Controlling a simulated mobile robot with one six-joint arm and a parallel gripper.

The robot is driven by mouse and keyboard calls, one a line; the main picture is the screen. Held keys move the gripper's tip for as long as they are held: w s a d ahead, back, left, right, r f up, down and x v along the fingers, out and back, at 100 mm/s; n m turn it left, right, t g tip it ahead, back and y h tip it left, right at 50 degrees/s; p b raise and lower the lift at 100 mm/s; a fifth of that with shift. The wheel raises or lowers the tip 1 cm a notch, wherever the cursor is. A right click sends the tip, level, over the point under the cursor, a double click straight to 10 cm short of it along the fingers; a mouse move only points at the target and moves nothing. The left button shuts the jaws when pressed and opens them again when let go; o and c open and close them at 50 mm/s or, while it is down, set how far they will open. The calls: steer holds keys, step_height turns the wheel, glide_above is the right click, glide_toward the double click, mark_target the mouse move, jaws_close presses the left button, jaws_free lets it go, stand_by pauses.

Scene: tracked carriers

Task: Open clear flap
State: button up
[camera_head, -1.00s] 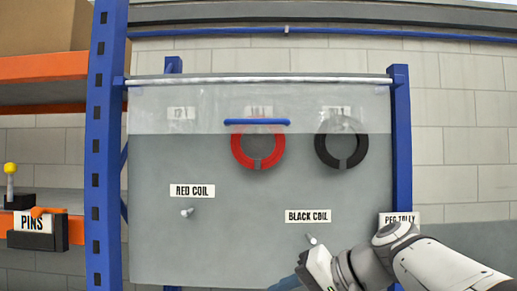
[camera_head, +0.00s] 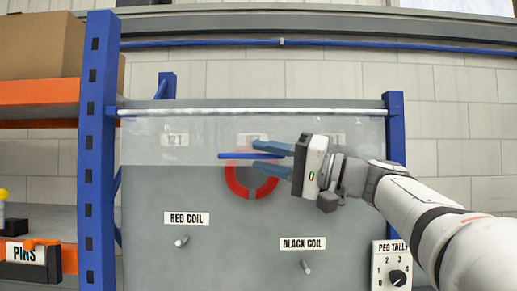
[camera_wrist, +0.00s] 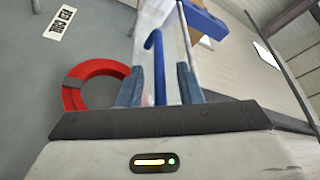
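The clear flap (camera_head: 190,150) hangs from a pale rod over the upper part of the grey board, covering its top row. Its blue bar handle (camera_head: 232,156) runs level across the lower part of the flap. My gripper (camera_head: 256,157) is open, coming from the right, with one blue finger above the handle and one below. In the wrist view the handle (camera_wrist: 157,65) lies between the spread fingers, with a gap to the right finger. The red coil (camera_head: 245,188) hangs behind the flap's lower edge, partly covered.
The grey board (camera_head: 220,255) has pegs under the "RED COIL" (camera_head: 187,218) and "BLACK COIL" (camera_head: 303,243) labels. A peg tally dial (camera_head: 391,265) is at the lower right. Blue posts (camera_head: 97,160) flank the board. A shelf with a pins box (camera_head: 28,262) stands at left.

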steer(key=shift+x, duration=0.9)
steer(key=shift+c, duration=0.4)
jaws_close()
